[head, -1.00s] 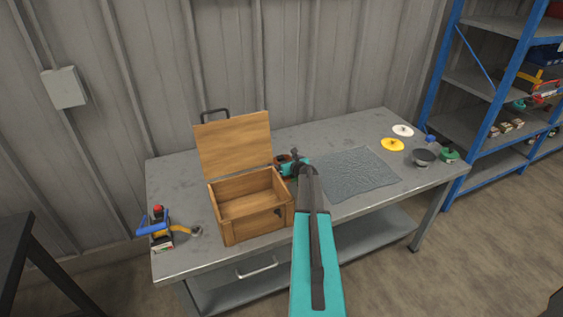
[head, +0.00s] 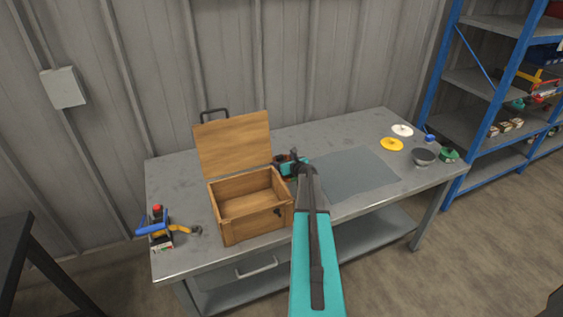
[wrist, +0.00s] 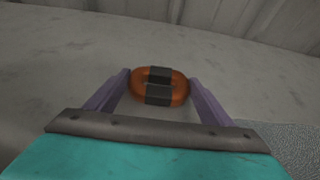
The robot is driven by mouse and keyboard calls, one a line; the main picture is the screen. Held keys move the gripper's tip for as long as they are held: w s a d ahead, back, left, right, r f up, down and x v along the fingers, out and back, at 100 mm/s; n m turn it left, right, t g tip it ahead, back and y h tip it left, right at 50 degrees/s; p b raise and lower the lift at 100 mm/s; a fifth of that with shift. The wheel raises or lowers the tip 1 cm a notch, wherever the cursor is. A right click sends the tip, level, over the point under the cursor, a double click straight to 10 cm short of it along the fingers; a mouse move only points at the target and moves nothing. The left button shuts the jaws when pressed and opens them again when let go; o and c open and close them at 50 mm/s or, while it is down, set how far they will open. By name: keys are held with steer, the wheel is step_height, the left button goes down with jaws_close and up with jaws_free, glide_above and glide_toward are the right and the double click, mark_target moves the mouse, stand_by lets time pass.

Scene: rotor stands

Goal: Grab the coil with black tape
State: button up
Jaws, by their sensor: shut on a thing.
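The coil (wrist: 179,89) is an orange-brown ring with bands of black tape across its middle, seen in the wrist view. It sits between the two fingers of my gripper (wrist: 158,90), which is shut on it. In the head view my gripper (head: 284,161) is just right of the open wooden box, over the back part of the table. A bit of the coil (head: 279,158) shows there, mostly hidden by my gripper and arm. I cannot tell whether the coil touches the tabletop.
The open wooden box (head: 228,228) stands left of my arm, its lid raised. A grey mat (head: 355,175) lies to the right. A yellow disc (head: 392,144), a white disc (head: 402,130) and a dark bowl (head: 423,157) sit at the far right. A blue-handled tool (head: 158,231) stands at the left.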

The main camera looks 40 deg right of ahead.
steer(key=shift+r, duration=0.2)
steer(key=shift+r+b, duration=0.3)
steer(key=shift+r, duration=1.25)
steer(key=s+a+b, duration=0.1)
steer(key=s+a, duration=0.1)
steer(key=s, duration=0.2)
steer(key=s+a+r+b, duration=0.1)
steer(key=s+a+b, duration=0.1)
steer(key=s, duration=0.3)
steer(key=s+a+b, duration=0.1)
steer(key=s+a, duration=0.3)
steer(key=s, duration=0.1)
steer(key=shift+r, duration=0.3)
